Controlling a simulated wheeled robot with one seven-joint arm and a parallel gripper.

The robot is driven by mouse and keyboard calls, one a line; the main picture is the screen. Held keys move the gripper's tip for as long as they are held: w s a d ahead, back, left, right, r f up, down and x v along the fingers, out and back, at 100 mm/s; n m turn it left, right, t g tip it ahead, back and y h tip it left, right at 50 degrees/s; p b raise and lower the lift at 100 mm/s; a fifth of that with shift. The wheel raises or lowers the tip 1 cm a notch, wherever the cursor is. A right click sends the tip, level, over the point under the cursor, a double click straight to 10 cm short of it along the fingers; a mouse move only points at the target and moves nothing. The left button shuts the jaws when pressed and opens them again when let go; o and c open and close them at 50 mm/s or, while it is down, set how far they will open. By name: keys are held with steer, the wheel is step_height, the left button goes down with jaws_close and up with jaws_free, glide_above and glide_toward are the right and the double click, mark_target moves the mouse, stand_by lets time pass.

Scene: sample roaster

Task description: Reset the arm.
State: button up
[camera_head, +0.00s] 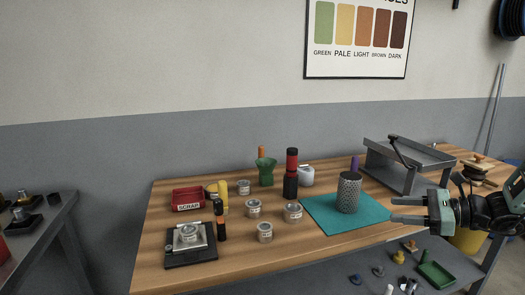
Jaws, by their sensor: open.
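My gripper (408,211) is at the right of the view, over the front right part of the wooden table (290,253). Its two fingers point left and stand apart, with nothing between them. A dark mesh cylinder (348,194) stands upright on a teal mat (322,221), to the left of the fingertips and apart from them. Part of my arm shows at the right edge and hides some of what lies behind it.
A grey metal tray stand (391,177) is behind my gripper. Several small tins, one a tin (293,212), a red box (187,198) and a scale (176,250) stand on the table. A yellow bucket (468,241) is partly hidden by my arm. Small items lie on a lower shelf.

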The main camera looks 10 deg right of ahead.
steer(key=s+a+r+n+g+h+p, duration=0.1)
steer(key=s+a+n+g, duration=0.3)
steer(key=a, duration=0.4)
steer(key=s+a+r+n+g+h+p, duration=0.1)
steer(key=s+a+n+g, duration=0.1)
steer(key=a+n+g, duration=0.35)
steer(key=s+a+r+n+g+p, duration=0.1)
steer(key=s+a+n+g, duration=0.3)
steer(key=a, duration=0.6)
steer(key=s+a+r+n+t+h+p, duration=0.1)
steer(key=s+a+n+h, duration=0.3)
steer(key=n, duration=0.5)
steer(key=s+a+r+n+t+h+p, duration=0.1)
steer(key=s+a+r+n+t+h, duration=0.1)
steer(key=s+n, duration=0.7)
steer(key=a+r+h, duration=0.1)
steer(key=a+h, duration=0.1)
steer(key=shift+s+a+r+h, duration=0.25)
steer(key=shift+s+a+h, duration=0.05)
steer(key=shift+h, duration=0.1)
